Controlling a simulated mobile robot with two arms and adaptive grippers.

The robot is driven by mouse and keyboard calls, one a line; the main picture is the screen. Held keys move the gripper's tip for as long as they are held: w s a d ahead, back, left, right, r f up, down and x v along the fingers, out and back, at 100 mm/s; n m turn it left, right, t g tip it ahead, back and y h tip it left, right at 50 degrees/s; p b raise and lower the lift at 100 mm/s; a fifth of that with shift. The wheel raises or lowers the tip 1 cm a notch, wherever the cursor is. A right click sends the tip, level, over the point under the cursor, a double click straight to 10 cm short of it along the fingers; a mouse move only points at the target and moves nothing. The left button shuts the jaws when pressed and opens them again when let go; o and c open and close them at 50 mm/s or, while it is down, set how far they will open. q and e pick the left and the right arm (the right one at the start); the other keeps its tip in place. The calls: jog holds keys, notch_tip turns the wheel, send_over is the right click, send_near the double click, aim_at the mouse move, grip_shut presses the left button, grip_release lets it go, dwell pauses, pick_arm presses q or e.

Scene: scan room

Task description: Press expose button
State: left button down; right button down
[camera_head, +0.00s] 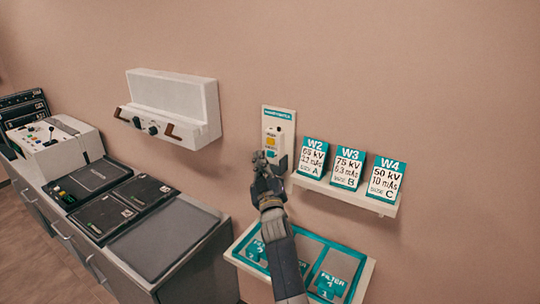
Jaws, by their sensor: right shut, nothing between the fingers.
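A pale wall panel (280,122) with a teal header, which seems to read "HANDSWITCH", hangs mid-picture. It has a white upper part and a yellow-orange piece (271,141) below it. I cannot read which part is the expose button. My right gripper (264,163) is shut and empty, pointing up at the lower part of the panel. It covers the panel's bottom left, and I cannot tell if the fingertips touch it. My left gripper is not in view.
A shelf (345,194) right of the panel bears cards W2, W3 and W4. Below, a teal-edged tray (361,284) holds filter plates. A white wall unit (174,98) juts out at left, above a grey counter (195,250) with consoles. The upper right wall is bare.

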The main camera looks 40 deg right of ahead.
jog(key=a, duration=0.1)
jog(key=s+a, duration=0.1)
jog(key=a, duration=0.1)
jog(key=shift+s+a, duration=0.25)
jog(key=shift+a, duration=0.05)
dwell(1.4)
